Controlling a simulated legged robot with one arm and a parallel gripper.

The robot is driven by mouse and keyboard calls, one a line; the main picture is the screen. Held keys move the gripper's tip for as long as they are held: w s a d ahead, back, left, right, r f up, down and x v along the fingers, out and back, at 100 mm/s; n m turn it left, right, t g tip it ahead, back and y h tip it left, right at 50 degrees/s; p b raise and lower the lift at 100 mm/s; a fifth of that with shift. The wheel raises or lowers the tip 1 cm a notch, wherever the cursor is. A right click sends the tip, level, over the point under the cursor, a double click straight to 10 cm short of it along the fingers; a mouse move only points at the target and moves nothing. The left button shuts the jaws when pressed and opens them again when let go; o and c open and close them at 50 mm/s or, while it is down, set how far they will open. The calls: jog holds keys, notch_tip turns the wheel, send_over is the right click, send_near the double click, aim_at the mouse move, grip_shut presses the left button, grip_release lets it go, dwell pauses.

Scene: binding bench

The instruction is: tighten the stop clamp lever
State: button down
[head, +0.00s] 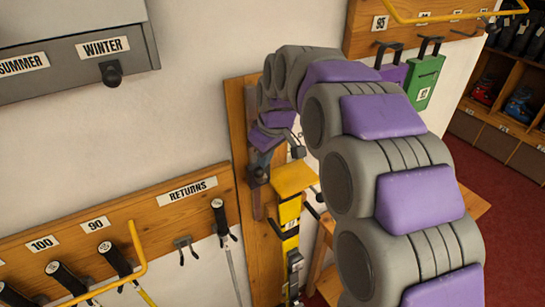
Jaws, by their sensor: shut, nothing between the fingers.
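A yellow block-like stop (294,180) juts out at the upright wooden board (237,130), above a yellow and black upright piece (290,222). A small dark-ended part (298,152) shows just above the stop; it may be the clamp lever, but I cannot tell. My arm arches over from the right and comes down in front of the board. My gripper (258,175) is shut and empty, small and dark, left of the yellow stop and in front of a grey metal strip (256,205). Whether it touches anything is unclear.
A wooden returns rack (160,205) with poles hanging on it is at the lower left. A grey cabinet (75,60) labelled WINTER is at the upper left. A green tag-like item (424,82) hangs upper right. Shelves (490,100) and red floor (490,180) lie right.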

jog(key=s+a+f+n+t+h+b, duration=0.1)
jog(key=s+a+f+t+h+b, duration=0.2)
jog(key=s+a+t+h, duration=0.1)
jog(key=shift+a+f+t+h, duration=0.35)
jog(key=shift+a+t+h, duration=0.65)
jog(key=shift+h, duration=0.9)
jog(key=s+a+r+p, duration=0.1)
jog(key=s+r, duration=0.1)
jog(key=r, duration=0.3)
jog(key=s+a+r+p, duration=0.1)
jog(key=s+a+r, duration=0.1)
jog(key=r, duration=0.4)
jog(key=shift+s+a+r, duration=0.2)
jog(key=shift+s+a, duration=0.05)
jog(key=shift+a, duration=0.15)
